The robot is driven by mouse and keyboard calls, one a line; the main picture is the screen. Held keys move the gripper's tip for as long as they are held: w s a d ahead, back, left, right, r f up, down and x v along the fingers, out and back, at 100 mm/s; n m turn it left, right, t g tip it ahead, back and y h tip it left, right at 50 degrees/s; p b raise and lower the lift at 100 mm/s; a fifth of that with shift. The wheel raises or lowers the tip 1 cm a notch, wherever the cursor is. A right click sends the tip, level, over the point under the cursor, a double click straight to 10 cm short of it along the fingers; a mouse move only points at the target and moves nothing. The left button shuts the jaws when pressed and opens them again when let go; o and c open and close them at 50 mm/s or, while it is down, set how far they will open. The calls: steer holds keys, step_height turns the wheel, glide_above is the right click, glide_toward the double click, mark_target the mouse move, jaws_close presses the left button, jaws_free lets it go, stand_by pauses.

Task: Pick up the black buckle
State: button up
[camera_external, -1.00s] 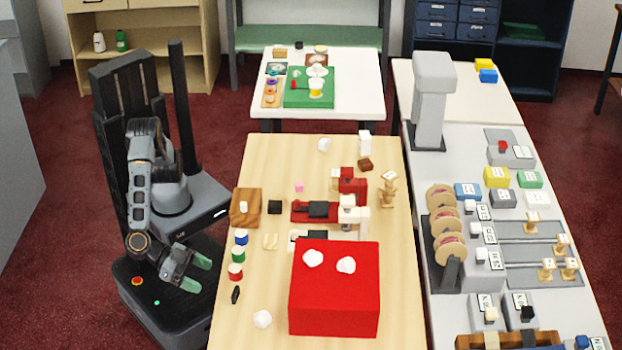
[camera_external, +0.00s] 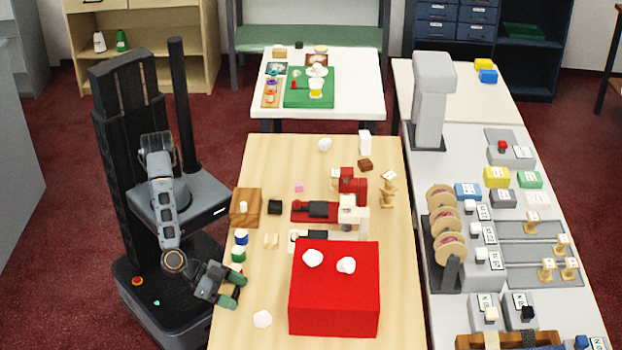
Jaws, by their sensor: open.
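My gripper (camera_external: 233,288) is open, with its two green-tipped fingers over the left edge of the wooden table (camera_external: 262,285). The small dark buckle, seen earlier on this edge, is hidden now behind or beneath my gripper. I cannot tell whether it lies between the fingers or whether they touch it. Nothing is seen held in the gripper.
Just beyond my gripper stand a green spool (camera_external: 238,254) and a blue spool (camera_external: 241,237). A white lump (camera_external: 262,319) lies nearer the front. A large red box (camera_external: 334,300) stands to the right. Bare tabletop lies between it and my gripper.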

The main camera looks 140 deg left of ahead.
steer(key=shift+w, duration=0.1)
steer(key=shift+c, duration=0.3)
steer(key=c, duration=0.9)
steer(key=shift+r, duration=0.1)
steer(key=shift+c, duration=0.2)
